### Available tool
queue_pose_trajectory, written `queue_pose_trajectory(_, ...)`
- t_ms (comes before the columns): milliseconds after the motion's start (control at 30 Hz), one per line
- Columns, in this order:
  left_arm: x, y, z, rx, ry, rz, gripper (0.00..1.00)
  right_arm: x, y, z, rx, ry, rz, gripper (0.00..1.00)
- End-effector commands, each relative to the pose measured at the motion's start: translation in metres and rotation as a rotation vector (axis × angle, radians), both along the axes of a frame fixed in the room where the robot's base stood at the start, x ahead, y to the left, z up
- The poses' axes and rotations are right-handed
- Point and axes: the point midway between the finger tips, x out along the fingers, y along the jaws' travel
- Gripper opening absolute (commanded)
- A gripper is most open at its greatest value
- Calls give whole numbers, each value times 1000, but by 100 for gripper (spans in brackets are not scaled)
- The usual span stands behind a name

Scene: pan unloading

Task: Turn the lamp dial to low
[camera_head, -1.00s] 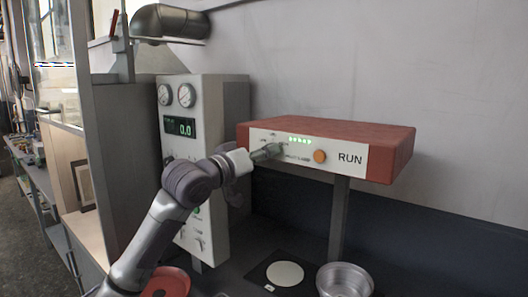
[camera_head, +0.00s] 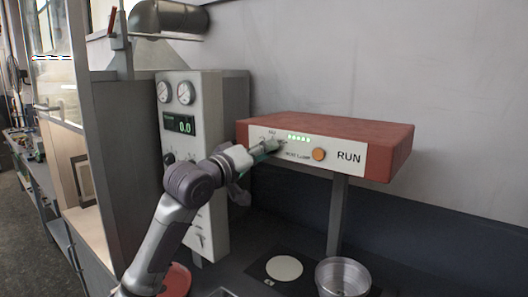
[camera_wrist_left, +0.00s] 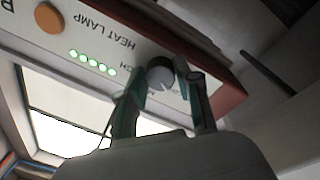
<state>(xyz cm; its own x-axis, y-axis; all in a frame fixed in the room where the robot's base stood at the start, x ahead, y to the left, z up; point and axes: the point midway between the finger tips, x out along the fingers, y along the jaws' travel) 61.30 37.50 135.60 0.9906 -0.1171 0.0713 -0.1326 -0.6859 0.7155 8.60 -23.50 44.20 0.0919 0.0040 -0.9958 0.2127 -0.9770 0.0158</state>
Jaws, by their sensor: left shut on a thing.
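The heat lamp is a red box (camera_head: 330,128) with a white front panel. It carries a row of lit green lights, an orange round button (camera_head: 319,154) and the word RUN. The dial's exact setting cannot be read. My right gripper is not in view.
A grey cabinet (camera_head: 208,100) with two gauges and a green 0.0 display stands left of the lamp. Below the lamp are a post (camera_head: 338,215), a black plate with a pale disc (camera_head: 284,268) and a metal pan (camera_head: 343,277).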

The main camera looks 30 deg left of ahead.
Motion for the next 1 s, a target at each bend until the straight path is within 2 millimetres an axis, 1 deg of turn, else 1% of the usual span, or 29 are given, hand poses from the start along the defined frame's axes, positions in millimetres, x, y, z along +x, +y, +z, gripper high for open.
queue_pose_trajectory(67, 0, 0, 1, -2, -1, 0, 0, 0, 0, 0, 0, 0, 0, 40)
queue_pose_trajectory(100, 0, 0, 1, -1, -1, 0, 40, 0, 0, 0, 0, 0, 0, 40)
queue_pose_trajectory(167, 0, 0, 1, -1, -1, 0, 50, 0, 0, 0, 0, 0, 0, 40)
queue_pose_trajectory(200, 0, 0, 0, -1, -1, 0, 57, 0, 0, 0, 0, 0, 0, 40)
queue_pose_trajectory(233, 0, 0, 0, -1, -1, 0, 59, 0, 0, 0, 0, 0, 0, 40)
queue_pose_trajectory(500, 0, 0, 0, 0, 0, 0, 59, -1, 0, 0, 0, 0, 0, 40)
queue_pose_trajectory(633, -8, 2, -1, 1, -1, 1, 59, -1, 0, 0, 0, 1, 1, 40)
queue_pose_trajectory(767, -28, 3, -3, 3, 1, 0, 59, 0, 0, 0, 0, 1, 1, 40)
queue_pose_trajectory(1000, -80, 10, -7, 2, 0, 1, 59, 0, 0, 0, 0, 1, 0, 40)
